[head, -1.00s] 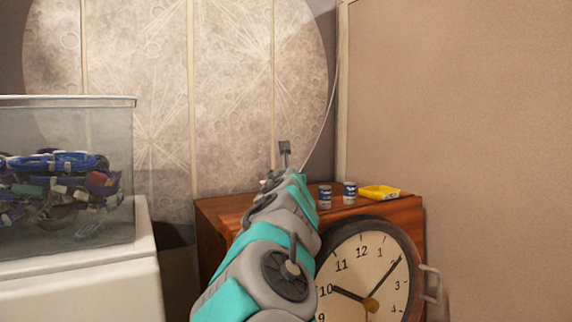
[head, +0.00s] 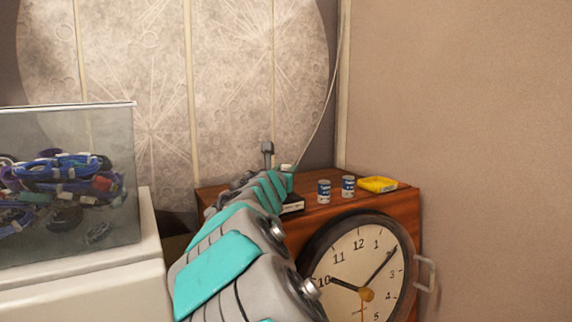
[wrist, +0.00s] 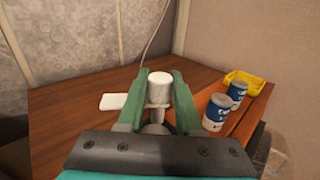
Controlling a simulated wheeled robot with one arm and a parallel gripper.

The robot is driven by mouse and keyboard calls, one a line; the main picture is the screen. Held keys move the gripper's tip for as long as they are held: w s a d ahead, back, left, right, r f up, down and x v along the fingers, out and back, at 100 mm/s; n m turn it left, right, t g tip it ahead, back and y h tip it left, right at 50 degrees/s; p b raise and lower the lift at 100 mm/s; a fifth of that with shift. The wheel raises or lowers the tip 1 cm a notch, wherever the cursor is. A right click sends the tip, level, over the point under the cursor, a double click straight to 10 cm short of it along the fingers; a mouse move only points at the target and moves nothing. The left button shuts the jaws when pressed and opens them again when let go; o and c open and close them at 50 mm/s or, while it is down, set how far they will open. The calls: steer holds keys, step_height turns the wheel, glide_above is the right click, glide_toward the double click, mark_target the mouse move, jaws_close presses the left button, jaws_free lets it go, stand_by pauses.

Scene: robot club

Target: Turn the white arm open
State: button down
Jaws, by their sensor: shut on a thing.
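The white arm (wrist: 159,88) shows in the wrist view as an upright rounded white post between the two green fingers. A flat white piece (wrist: 113,102) sticks out left from behind the left finger; whether it is joined to the post is hidden. My gripper (wrist: 159,93) is shut on the white post, over the wooden cabinet top. In the head view my own arm hides most of this; a bit of white (head: 287,168) shows past my wrist, above a low black-and-white box (head: 292,206).
Two blue-and-white cans (head: 324,191) and a yellow tray (head: 378,184) stand to the right on the wooden cabinet (head: 408,205). A big clock (head: 345,270) is in front of it. A wall closes the right side.

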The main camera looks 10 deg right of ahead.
steer(key=shift+a+r+m+g+h+p, duration=0.1)
steer(key=shift+r+m+g+h+p, duration=0.05)
steer(key=shift+m+g+h+p, duration=0.2)
steer(key=shift+m+h, duration=0.25)
steer(key=shift+h, duration=0.2)
steer(key=shift+m+g+h+p, duration=0.45)
steer(key=shift+m+g+h, duration=0.1)
steer(key=shift+h, duration=0.15)
steer(key=shift+m+g+h, duration=1.05)
steer(key=shift+g+h, duration=0.15)
steer(key=shift+h, duration=0.1)
steer(key=c, duration=0.6)
jaws_free()
steer(key=shift+v, duration=3.9)
